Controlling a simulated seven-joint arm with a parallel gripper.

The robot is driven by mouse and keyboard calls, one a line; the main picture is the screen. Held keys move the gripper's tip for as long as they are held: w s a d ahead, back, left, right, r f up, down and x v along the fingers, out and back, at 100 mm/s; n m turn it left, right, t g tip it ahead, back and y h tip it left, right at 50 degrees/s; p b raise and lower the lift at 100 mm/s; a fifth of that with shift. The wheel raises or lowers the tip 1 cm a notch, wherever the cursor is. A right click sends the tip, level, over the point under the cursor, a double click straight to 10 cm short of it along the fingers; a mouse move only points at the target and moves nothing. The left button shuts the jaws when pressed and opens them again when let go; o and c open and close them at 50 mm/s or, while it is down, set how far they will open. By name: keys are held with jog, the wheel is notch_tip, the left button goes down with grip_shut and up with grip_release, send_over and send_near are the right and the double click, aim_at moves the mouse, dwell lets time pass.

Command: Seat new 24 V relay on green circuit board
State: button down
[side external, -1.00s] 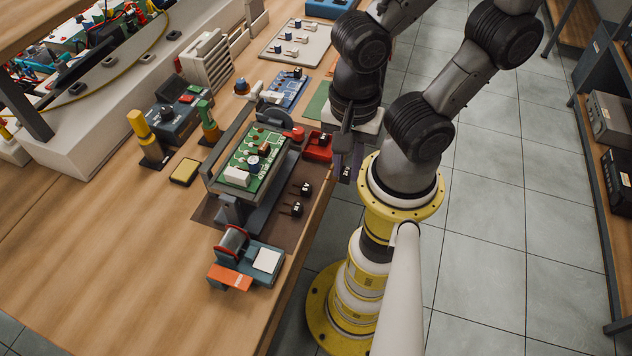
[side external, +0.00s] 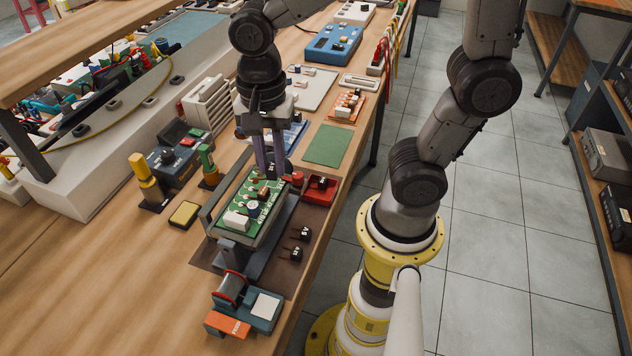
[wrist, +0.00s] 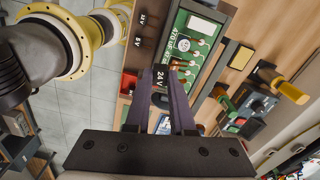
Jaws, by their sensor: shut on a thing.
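My gripper (side external: 268,172) is shut on the black 24 V relay (wrist: 160,78), and its "24 V" label shows between the fingers in the wrist view. The relay also shows as a small dark block (side external: 271,173) in the side view. It is at the far end of the green circuit board (side external: 263,217), which is held in a grey frame. My fingers point down there. I cannot tell whether the relay touches the board or its socket, as the fingers hide the contact. The board bears a white block (side external: 236,220) and several small parts.
Two black relays, marked 12 V and 5 V in the wrist view, lie on the brown mat (side external: 277,268). A red tray (side external: 318,196) with a dark part in it stands right of the board. A soldering-wire reel stand (side external: 240,305) is in front. A green mat (side external: 327,145) lies clear behind.

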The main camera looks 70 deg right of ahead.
jog(key=w+d, duration=0.1)
jog(key=w+d+f+m, duration=0.1)
jog(key=d, duration=0.1)
jog(key=w+d+f+m, duration=0.1)
jog(key=d, duration=0.1)
jog(key=shift+f, duration=2.6)
jog(key=shift+d+f, duration=0.1)
jog(key=shift+f, duration=0.1)
jog(key=shift+c, duration=1.4)
grip_release()
jog(key=shift+r, duration=0.1)
jog(key=shift+r, duration=2.9)
